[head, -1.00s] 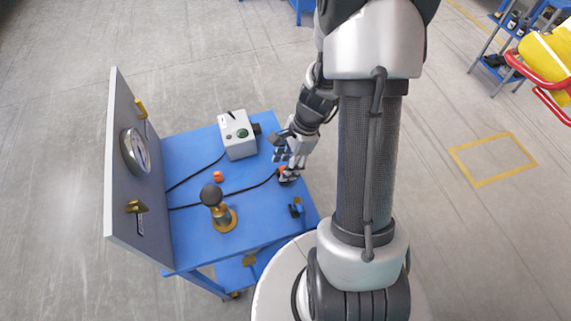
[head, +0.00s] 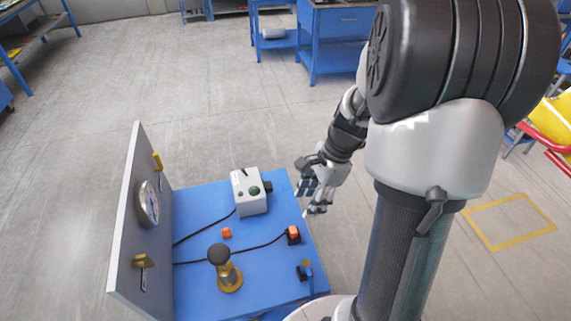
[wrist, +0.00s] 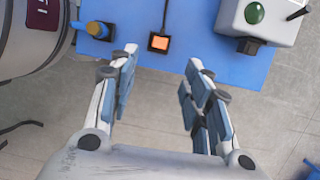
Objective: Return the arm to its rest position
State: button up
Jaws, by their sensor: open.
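My gripper (head: 318,189) is at the right edge of the blue bench top (head: 205,268) in the head view, raised beside it. In the wrist view my gripper (wrist: 160,85) is open, with nothing between its fingers. A black switch with a lit orange face (wrist: 159,42) lies beyond the fingertips, apart from them. The same switch (head: 293,235) sits near the bench's right edge in the head view, with a cable running left from it.
A grey-white box with a green button (head: 250,192), a small orange block (head: 227,232) and a brass post with a dark knob (head: 229,277) stand on the bench. An upright panel with a gauge (head: 148,204) closes its left side. Open floor lies right.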

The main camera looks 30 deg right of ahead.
jog(key=shift+a, duration=0.1)
jog(key=s+a+r+n+t+h, duration=0.3)
jog(key=s+a+r+n, duration=0.9)
jog(key=n, duration=0.8)
jog(key=shift+s+a+r+n+t, duration=0.2)
jog(key=shift+a+r+n+t, duration=0.2)
jog(key=shift+a+r, duration=1.2)
jog(key=shift+d+r, duration=0.25)
jog(key=shift+d, duration=0.05)
